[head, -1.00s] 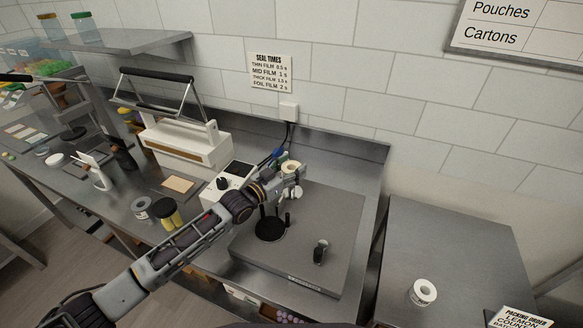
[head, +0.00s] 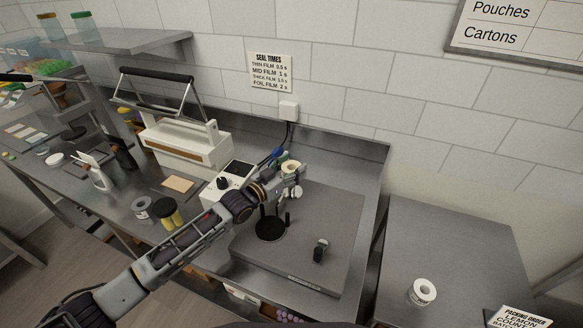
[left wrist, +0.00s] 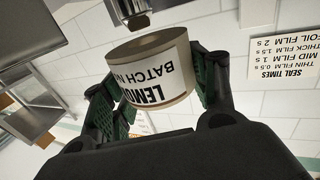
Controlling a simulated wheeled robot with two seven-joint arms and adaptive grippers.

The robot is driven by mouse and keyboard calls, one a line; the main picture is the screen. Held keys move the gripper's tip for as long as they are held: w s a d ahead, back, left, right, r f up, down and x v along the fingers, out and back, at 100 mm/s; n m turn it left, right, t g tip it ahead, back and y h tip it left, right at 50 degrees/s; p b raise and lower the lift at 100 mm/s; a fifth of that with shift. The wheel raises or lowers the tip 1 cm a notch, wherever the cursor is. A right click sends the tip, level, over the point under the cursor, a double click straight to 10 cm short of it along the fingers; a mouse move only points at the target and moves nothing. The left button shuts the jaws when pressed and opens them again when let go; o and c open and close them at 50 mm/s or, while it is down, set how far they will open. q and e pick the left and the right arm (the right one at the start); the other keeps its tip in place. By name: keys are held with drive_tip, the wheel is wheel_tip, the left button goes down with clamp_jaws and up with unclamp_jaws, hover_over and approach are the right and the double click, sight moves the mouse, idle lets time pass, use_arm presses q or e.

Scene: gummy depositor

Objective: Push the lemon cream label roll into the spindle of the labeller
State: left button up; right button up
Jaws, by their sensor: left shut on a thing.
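The lemon cream label roll (head: 291,167) is a cream ring of labels held above the labeller. In the left wrist view the roll (left wrist: 160,72) shows upside-down "LEMON" and "BATCH" print. My left gripper (head: 289,180) is shut on it, with a green-padded finger on either side. The labeller (head: 335,225) is a flat grey plate on the bench. Its spindle (head: 270,226) has a black disc, which lies below the gripper, with the roll apart from it. The spindle's upper part is partly hidden by my gripper. My right gripper is not in view.
A white sealer (head: 188,145) with a raised handle stands left of the labeller, beside a white control box (head: 233,177). A small black post (head: 320,249) stands on the plate. Another white roll (head: 422,291) lies on the right table (head: 450,240), which is mostly clear.

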use_arm(q)
drive_tip(key=shift+f+b, duration=0.85)
drive_tip(key=shift+f, duration=0.55)
idle(0.4)
drive_tip(key=o, duration=1.5)
drive_tip(key=shift+s+f, duration=0.1)
drive_tip(key=shift+s+a+f, duration=0.1)
drive_tip(key=shift+f, duration=0.05)
drive_tip(key=shift+v, duration=0.85)
drive_tip(key=shift+r+v, duration=0.15)
drive_tip(key=shift+v, duration=2.35)
drive_tip(key=shift+r+v, duration=0.2)
drive_tip(key=shift+v, duration=2.3)
